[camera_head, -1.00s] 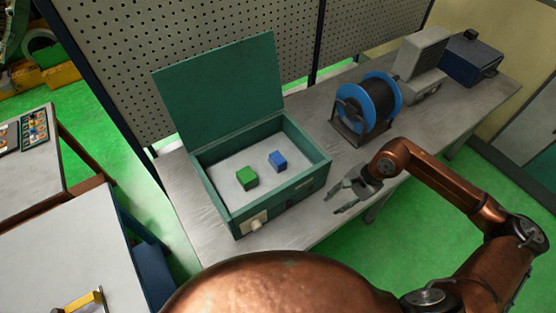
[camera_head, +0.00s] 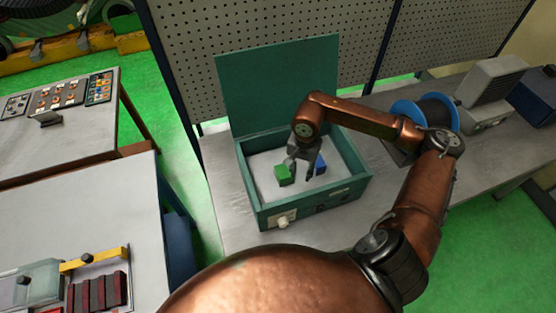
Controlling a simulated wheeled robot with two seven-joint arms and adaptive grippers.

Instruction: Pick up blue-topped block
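A blue-topped block (camera_head: 321,164) lies in the open green box (camera_head: 265,211) on the workbench. A green block (camera_head: 284,176) lies to its left in the same box. My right gripper (camera_head: 299,176) points down into the box between the two blocks, its fingers spread apart and empty. One finger is by the green block and the other is just in front of the blue block. The gripper partly hides the blue block. I cannot tell whether it touches either block. My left gripper is out of view.
The box's raised lid (camera_head: 277,85) stands behind it against the perforated panel. A blue spool (camera_head: 438,112) stands to the right, partly behind my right arm. A white table (camera_head: 60,218) with dark red bars and a yellow-handled tool is at the left.

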